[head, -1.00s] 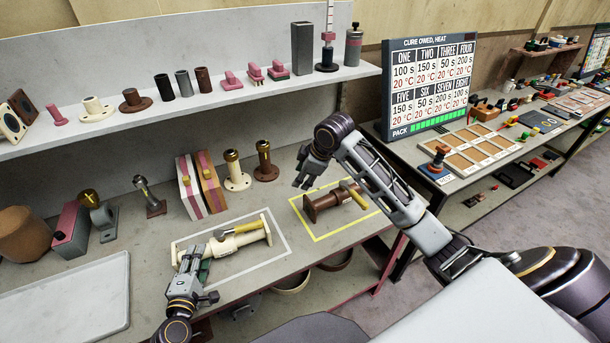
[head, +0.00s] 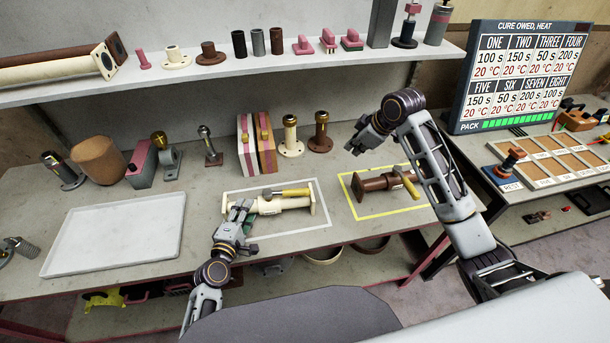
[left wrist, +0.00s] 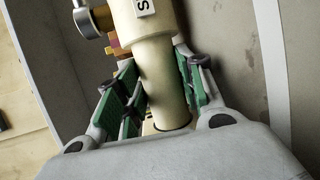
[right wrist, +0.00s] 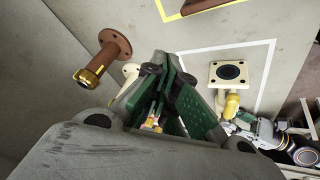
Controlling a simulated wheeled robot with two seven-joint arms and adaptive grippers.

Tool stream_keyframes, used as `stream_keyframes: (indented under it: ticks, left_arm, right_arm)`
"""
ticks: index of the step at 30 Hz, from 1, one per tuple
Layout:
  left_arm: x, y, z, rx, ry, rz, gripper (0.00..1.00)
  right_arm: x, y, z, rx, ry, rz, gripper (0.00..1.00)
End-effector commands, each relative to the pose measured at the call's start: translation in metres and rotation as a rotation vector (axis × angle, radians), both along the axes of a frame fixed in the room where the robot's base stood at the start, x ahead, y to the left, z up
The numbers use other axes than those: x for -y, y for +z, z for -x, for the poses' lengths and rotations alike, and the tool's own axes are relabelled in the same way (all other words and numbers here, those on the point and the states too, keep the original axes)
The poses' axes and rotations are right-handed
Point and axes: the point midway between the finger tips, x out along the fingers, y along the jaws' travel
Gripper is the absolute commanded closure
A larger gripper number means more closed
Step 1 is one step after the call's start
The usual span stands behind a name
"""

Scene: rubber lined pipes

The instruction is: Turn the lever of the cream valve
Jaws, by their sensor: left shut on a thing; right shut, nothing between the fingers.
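The cream valve (head: 268,206) lies on its side inside the white outline on the bench. Its yellow-handled lever (head: 293,191) lies along the top of the body, pointing right. My left gripper (head: 240,208) is shut on the left part of the cream body. In the left wrist view its green-padded fingers (left wrist: 158,95) flank the cream pipe (left wrist: 152,65). My right gripper (head: 360,143) is raised behind and above the brown valve, shut and empty. In the right wrist view its fingers (right wrist: 168,90) are together, with the cream valve's square flange (right wrist: 228,73) beyond them.
A brown valve (head: 378,184) with a yellow handle lies in the yellow outline to the right. Upright cream (head: 290,140) and brown (head: 320,138) flanged pieces stand behind. A white tray (head: 115,235) lies left. A shelf (head: 215,70) with small parts runs above.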

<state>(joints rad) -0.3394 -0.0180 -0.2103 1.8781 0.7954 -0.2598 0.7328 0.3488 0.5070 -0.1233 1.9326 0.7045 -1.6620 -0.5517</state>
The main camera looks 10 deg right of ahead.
Motion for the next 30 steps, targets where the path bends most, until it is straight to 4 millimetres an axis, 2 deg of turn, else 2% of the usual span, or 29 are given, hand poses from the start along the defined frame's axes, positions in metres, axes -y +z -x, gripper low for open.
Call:
stream_keyframes:
  ticks: [6,15,30]
  left_arm:
    - [0.000,0.002,-0.001,0.003,0.001,0.002,1.00]
    - [0.000,0.002,-0.001,0.003,0.001,0.002,1.00]
    - [0.000,0.002,-0.001,0.003,0.001,0.002,1.00]
  right_arm:
    - [-0.012,-0.022,-0.006,-0.101,0.003,-0.171,1.00]
    - [-0.036,-0.039,-0.004,-0.223,0.047,-0.415,1.00]
    - [-0.060,-0.042,0.005,-0.350,0.143,-0.799,1.00]
